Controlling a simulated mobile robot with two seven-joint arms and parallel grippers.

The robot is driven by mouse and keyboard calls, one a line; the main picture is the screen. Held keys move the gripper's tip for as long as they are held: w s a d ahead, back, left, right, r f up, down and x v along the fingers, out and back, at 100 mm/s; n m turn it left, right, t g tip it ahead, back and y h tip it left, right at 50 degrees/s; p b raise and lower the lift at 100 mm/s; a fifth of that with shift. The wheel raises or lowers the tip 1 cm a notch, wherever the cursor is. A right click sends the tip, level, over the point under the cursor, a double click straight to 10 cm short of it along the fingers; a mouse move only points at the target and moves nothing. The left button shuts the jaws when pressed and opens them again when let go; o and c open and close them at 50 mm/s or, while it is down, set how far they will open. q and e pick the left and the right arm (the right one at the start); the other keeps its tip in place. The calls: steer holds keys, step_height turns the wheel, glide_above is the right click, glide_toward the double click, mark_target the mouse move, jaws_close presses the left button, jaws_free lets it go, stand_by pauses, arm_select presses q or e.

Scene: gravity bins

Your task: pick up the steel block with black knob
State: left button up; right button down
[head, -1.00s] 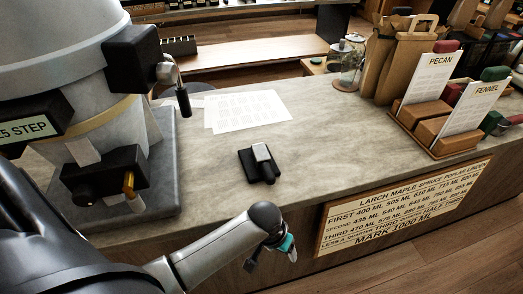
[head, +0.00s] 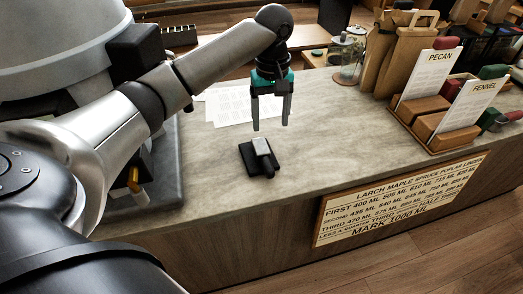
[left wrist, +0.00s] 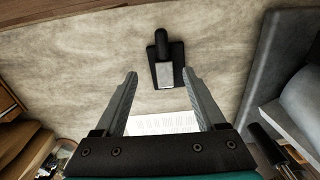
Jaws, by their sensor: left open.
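The steel block with black knob (head: 261,147) rests on a small black base (head: 249,160) on the stone counter. In the left wrist view the steel block (left wrist: 165,74) lies ahead of the fingertips, with its black knob pointing away from them. My left gripper (head: 270,127) is open and empty, its fingers pointing down above the counter, just behind the block in the head view. In the left wrist view its two fingers (left wrist: 159,73) are spread apart, and the block is beyond and between them. My right gripper is not in view.
White printed sheets (head: 228,108) lie on the counter behind the gripper. A large grey machine (head: 60,50) on a slab stands at the left. A wooden card holder (head: 432,126), paper bags (head: 393,60) and a glass jar (head: 349,62) are at the right. The counter right of the block is clear.

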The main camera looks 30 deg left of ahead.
arm_select(q)
steer(key=b, duration=0.1)
glide_above(268, 164)
steer(key=f, duration=0.9)
steer(key=shift+w+f, duration=0.2)
steer(key=shift+f, duration=0.1)
steer(key=shift+s+f+b, duration=0.15)
steer(key=shift+f+b, duration=0.1)
steer(key=shift+f, duration=1.1)
steer(key=shift+s+f+b, duration=0.1)
steer(key=shift+f+b, duration=0.1)
steer(key=shift+f, duration=1.1)
steer(key=shift+c, duration=0.4)
jaws_close()
steer(key=shift+r, duration=0.1)
